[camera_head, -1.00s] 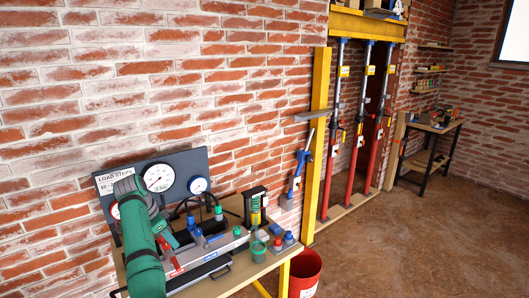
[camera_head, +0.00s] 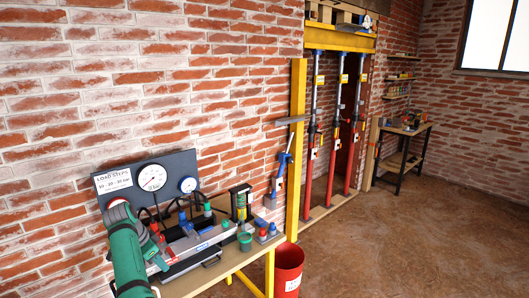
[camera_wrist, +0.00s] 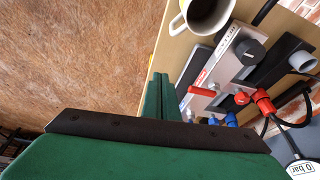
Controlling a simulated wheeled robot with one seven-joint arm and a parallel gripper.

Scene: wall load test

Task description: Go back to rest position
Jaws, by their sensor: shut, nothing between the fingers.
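My gripper (camera_wrist: 170,97) shows in the wrist view as two green fingers lying together, with nothing between them. The fingers are over or beside the edge of the wooden workbench, near a grey metal pump body. In the head view my green arm (camera_head: 127,255) stands at the left in front of the workbench (camera_head: 236,266) and hides part of it. The fingertips are hard to make out there.
A gauge board (camera_head: 120,167) stands behind the bench. A white mug (camera_wrist: 187,22) with dark contents stands near the bench edge. A red bucket (camera_head: 289,270) stands on the floor beside the bench. Red props (camera_head: 334,165) rise under a yellow beam (camera_head: 338,39).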

